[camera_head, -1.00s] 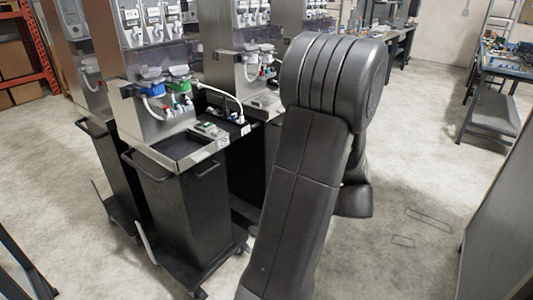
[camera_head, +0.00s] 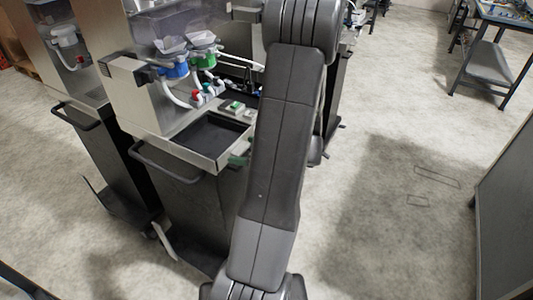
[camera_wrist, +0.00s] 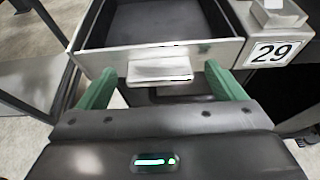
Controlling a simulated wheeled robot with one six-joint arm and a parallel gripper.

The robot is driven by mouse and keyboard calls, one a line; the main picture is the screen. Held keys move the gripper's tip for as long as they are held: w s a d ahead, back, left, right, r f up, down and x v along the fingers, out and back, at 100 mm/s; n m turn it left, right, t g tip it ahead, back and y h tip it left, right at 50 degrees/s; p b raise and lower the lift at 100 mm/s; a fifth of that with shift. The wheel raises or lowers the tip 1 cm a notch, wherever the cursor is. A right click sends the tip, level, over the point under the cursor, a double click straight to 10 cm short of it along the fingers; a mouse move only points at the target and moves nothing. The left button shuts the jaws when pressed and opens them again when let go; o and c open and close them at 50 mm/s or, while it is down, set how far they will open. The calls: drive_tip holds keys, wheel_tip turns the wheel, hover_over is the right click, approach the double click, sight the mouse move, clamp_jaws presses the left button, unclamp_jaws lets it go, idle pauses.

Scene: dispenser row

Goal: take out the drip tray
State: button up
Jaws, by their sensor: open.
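The drip tray (camera_wrist: 108,62) is a dark, shallow box with a pale metal front and a small pale handle (camera_wrist: 160,70). It sits in the dispenser's front ledge; in the head view its dark inside (camera_head: 212,136) shows left of my arm. My gripper (camera_wrist: 160,76) is open in the wrist view, its green fingers either side of the handle with gaps. In the head view only a bit of green (camera_head: 239,158) shows beside the tray's front; my arm hides the rest. I cannot tell whether a finger touches the tray front.
A "29" label (camera_wrist: 279,53) is on the ledge right of the tray. Blue (camera_head: 174,71) and green (camera_head: 206,61) fittings with hoses hang above the ledge. A black cart body with a bar handle (camera_head: 165,165) stands below.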

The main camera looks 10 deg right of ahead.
drive_tip(key=shift+w+a, duration=0.1)
drive_tip(key=shift+a, duration=0.05)
drive_tip(key=c, duration=1.3)
